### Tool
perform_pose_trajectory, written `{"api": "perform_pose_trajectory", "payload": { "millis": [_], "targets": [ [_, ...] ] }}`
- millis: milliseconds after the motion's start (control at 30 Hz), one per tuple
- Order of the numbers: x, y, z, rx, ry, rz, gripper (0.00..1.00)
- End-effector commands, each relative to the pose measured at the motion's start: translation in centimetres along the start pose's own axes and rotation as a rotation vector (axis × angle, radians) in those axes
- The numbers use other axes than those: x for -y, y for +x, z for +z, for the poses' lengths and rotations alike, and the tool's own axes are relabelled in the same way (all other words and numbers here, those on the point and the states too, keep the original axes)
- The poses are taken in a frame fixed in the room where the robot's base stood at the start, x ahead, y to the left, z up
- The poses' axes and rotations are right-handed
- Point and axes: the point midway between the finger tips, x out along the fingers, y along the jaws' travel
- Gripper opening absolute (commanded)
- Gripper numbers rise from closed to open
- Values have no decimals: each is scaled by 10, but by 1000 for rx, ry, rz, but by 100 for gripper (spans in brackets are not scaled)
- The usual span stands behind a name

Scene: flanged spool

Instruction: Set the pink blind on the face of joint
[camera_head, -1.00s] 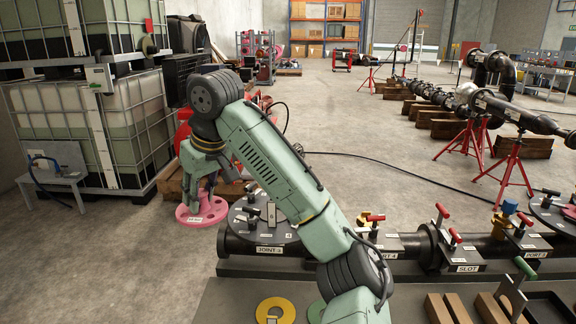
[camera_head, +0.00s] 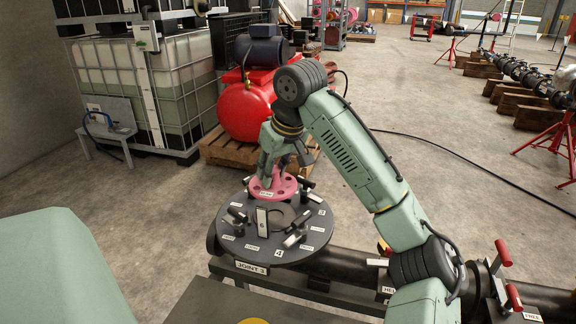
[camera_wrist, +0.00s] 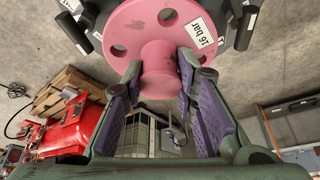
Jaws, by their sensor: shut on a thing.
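The pink blind (camera_head: 279,189) is a round flange with holes and a hub. My gripper (camera_head: 268,172) is shut on its hub. In the wrist view the hub stands between the purple finger pads and the blind (camera_wrist: 145,28) carries a "16 bar" label. The joint's face (camera_head: 268,250) is a round dark plate with clamps, labels and a central ring, above a sign that seems to read "JOINT 3". In the head view the blind overlaps the plate's far edge. Whether it touches the plate I cannot tell.
Clamps with black handles (camera_head: 294,238) and an upright plate marked 6 (camera_head: 262,221) stand on the face around its centre. A red compressor (camera_head: 245,105) on a pallet is behind. A dark pipe with red-handled clamps (camera_head: 503,253) runs right. Open floor lies beyond.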

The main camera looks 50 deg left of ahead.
Motion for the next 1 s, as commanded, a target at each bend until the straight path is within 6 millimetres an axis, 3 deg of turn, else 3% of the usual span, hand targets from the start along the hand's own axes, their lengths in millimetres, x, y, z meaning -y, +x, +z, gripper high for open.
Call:
{"api": "perform_pose_trajectory", "payload": {
  "millis": [267,700,1000],
  "targets": [
    [0,12,5,-4,-1,1,0],
    [0,52,21,-5,0,2,0],
    [0,53,22,-4,0,1,0]
  ]
}}
